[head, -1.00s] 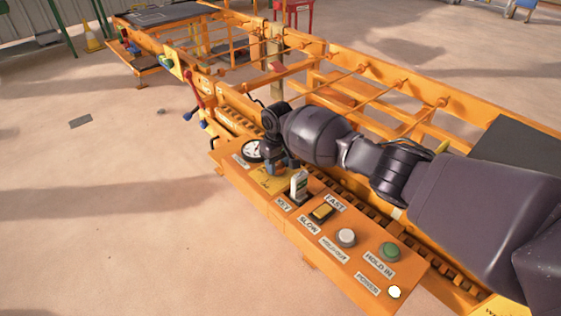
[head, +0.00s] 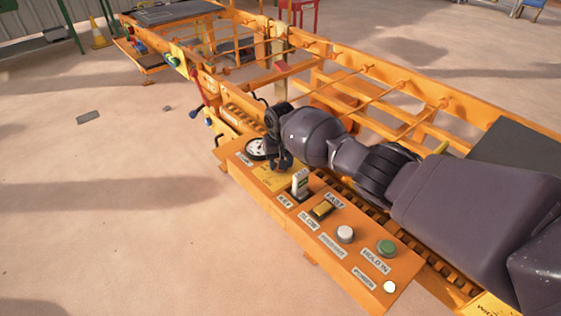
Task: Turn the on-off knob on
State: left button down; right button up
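The orange control panel (head: 330,262) runs diagonally through the lower middle of the head view. My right arm comes in from the right, and its gripper (head: 283,163) points down at the yellow plate (head: 272,182) near the panel's far end. The on-off knob cannot be made out; the gripper covers the part of the plate where it may be. The fingers are small and dark, so I cannot tell whether they are open, shut or touching anything. My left gripper is not in view.
A round gauge (head: 256,150) sits just left of the gripper. Nearer along the panel are a key switch (head: 300,183), a yellow rocker switch (head: 322,208), a white button (head: 345,233), a green button (head: 386,247) and a white lamp (head: 390,287). Orange rails (head: 400,75) stand behind.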

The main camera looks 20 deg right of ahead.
jog(key=shift+f, duration=0.15)
jog(key=o, duration=0.9)
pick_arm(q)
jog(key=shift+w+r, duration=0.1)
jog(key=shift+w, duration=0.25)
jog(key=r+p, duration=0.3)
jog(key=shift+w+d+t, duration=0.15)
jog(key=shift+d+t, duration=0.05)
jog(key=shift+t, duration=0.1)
pick_arm(e)
notch_tip(320, 180, up, 11)
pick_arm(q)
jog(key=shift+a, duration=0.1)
pick_arm(e)
jog(key=shift+w, duration=0.1)
